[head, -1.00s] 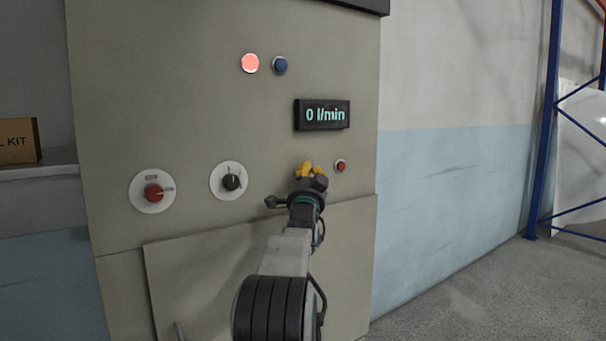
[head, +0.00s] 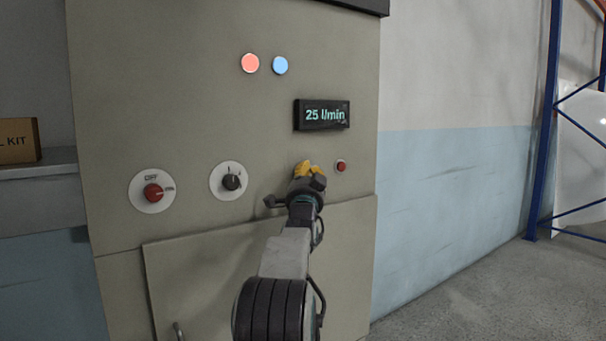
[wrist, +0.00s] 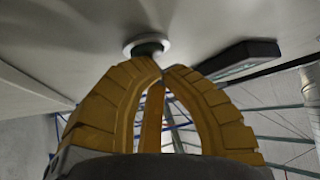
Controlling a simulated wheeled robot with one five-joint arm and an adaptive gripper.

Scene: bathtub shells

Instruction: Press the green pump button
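The green button (wrist: 147,49) sits in a pale round collar on the panel in the wrist view. In the head view it is hidden behind my gripper (head: 307,168). The display (head: 322,115) above reads 25 l/min and also shows in the wrist view (wrist: 240,60).
A small red button (head: 341,166) is just right of my gripper. A black knob (head: 232,182) and a red knob (head: 153,193) are to the left. A red lamp (head: 250,63) and a blue lamp (head: 280,65) glow above. A cardboard box (head: 18,141) stands far left.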

